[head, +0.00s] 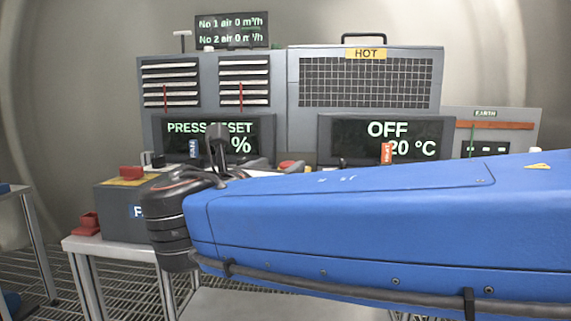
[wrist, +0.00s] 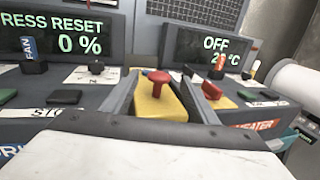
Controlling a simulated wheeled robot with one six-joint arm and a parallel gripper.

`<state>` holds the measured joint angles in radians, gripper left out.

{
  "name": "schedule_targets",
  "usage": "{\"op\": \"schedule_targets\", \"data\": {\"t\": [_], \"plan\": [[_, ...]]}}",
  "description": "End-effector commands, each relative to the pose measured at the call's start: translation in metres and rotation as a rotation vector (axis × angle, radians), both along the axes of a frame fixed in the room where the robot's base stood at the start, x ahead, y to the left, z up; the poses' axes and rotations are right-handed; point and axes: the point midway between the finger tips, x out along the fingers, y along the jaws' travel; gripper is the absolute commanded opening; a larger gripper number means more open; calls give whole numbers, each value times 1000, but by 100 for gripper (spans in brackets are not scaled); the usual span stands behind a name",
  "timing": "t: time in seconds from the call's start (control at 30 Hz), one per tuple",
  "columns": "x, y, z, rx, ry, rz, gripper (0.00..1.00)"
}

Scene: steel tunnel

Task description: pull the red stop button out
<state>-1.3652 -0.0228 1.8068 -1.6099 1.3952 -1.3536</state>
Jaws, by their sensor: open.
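The red stop button (wrist: 158,77) is a round mushroom head on a short stem. It stands upright on a yellow block (wrist: 152,105) between the fan and heater panels in the wrist view. My gripper (wrist: 159,88) is open, with one grey finger on the left of the button and one on the right in the picture. The fingers show no contact with it, and I cannot tell how far they reach along it. In the head view a red button top (head: 290,164) shows just above my blue arm, which hides the area below it.
Fan (wrist: 31,58) and heater (wrist: 218,67) knobs rise either side. In the head view, a box at left carries another red button (head: 131,172) on yellow. Displays (head: 387,138) stand behind.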

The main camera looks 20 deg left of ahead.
Motion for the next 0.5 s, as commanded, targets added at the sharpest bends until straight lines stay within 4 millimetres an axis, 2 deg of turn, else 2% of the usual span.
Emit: {"op": "schedule_targets", "data": {"t": [0.1,0.5], "plan": [[-22,1,0,-1,0,4,53],[-86,3,0,0,-1,3,53]]}}
